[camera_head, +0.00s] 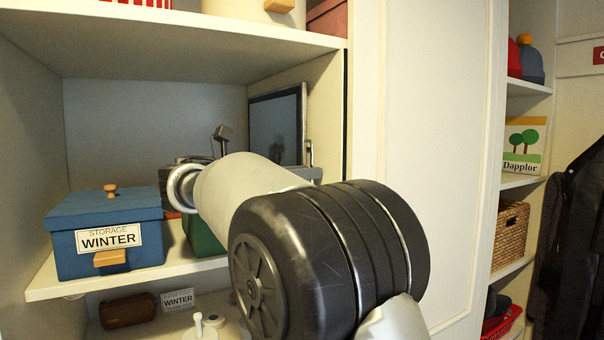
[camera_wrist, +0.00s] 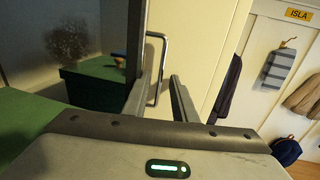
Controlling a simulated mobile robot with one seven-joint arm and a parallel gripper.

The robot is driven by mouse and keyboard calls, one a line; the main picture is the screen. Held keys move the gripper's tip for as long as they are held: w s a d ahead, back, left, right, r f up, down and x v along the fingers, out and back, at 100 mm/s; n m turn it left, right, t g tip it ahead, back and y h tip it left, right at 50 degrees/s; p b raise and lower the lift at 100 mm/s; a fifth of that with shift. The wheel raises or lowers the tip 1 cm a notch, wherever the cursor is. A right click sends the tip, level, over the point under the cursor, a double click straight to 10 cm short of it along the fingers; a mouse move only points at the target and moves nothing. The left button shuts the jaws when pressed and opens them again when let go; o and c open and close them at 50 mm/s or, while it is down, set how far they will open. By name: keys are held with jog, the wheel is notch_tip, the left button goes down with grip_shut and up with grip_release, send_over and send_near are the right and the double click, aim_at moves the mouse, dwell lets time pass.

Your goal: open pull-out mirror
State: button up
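The pull-out mirror (camera_head: 276,128) is a dark, framed upright panel against the right wall of the upper cubby. In the wrist view the mirror (camera_wrist: 80,35) fills the upper left and reflects a green box. Its metal bar handle (camera_wrist: 164,62) stands at the mirror's right edge; the handle also shows in the head view (camera_head: 309,153). My gripper (camera_wrist: 160,80) is open, with its two dark fingers apart. In the wrist picture the handle's lower part appears between the fingers; I cannot tell whether they touch it. In the head view my arm hides most of the gripper.
A blue storage box (camera_head: 108,232) stands left on the same shelf, with a green box (camera_head: 203,236) partly behind my arm. A shelf (camera_head: 170,45) is above. A white panel (camera_head: 430,130) stands to the right; coats hang beyond it.

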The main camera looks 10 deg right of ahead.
jog(key=shift+c, duration=0.3)
grip_shut()
dwell(1.1)
